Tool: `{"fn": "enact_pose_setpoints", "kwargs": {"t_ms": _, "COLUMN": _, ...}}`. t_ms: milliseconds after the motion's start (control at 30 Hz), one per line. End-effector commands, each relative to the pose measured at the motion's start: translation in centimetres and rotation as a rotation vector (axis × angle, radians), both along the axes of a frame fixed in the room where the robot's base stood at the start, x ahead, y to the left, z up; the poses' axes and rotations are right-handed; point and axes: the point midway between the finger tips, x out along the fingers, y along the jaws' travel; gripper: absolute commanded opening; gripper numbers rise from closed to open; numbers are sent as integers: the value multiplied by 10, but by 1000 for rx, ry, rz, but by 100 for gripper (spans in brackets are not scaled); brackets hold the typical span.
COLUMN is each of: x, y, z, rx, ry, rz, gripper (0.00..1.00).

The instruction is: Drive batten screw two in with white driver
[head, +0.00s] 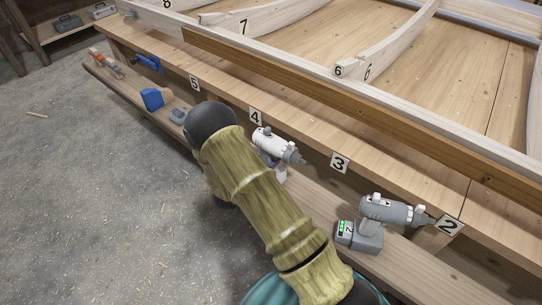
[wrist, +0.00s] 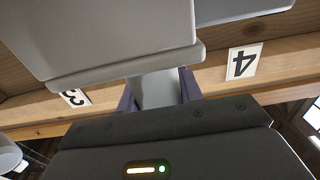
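The white driver (head: 275,145) is upright at the bench front between the 4 and 3 labels, its nose pointing right. In the wrist view my gripper's dark fingers (wrist: 159,92) lie against both sides of the white driver's pale handle (wrist: 156,88). The driver's grey block (wrist: 120,45) fills the upper left there. I cannot tell if the driver touches the shelf.
A blue clamp (head: 147,62) and a blue item (head: 153,100) are at left. The floor (head: 80,200) at left is open, with shavings.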

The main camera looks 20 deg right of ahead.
Motion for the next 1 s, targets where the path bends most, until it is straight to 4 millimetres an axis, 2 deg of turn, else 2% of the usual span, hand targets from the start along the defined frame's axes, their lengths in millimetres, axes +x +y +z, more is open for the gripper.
{"fn": "enact_pose_setpoints", "kwargs": {"t_ms": 33, "x": 0, "y": 0, "z": 0, "rx": 0, "ry": 0, "rz": 1, "gripper": 23}}
{"fn": "enact_pose_setpoints", "kwargs": {"t_ms": 133, "x": 0, "y": 0, "z": 0, "rx": 0, "ry": 0, "rz": 1, "gripper": 3}}
{"fn": "enact_pose_setpoints", "kwargs": {"t_ms": 167, "x": 0, "y": 0, "z": 0, "rx": 0, "ry": 0, "rz": 1, "gripper": 0}}
{"fn": "enact_pose_setpoints", "kwargs": {"t_ms": 567, "x": 1, "y": 0, "z": 8, "rx": -1, "ry": -5, "rz": 0, "gripper": 0}}
{"fn": "enact_pose_setpoints", "kwargs": {"t_ms": 767, "x": 1, "y": 0, "z": 34, "rx": -2, "ry": -6, "rz": 0, "gripper": 0}}
{"fn": "enact_pose_setpoints", "kwargs": {"t_ms": 1000, "x": 1, "y": 0, "z": 77, "rx": 0, "ry": -6, "rz": 0, "gripper": 0}}
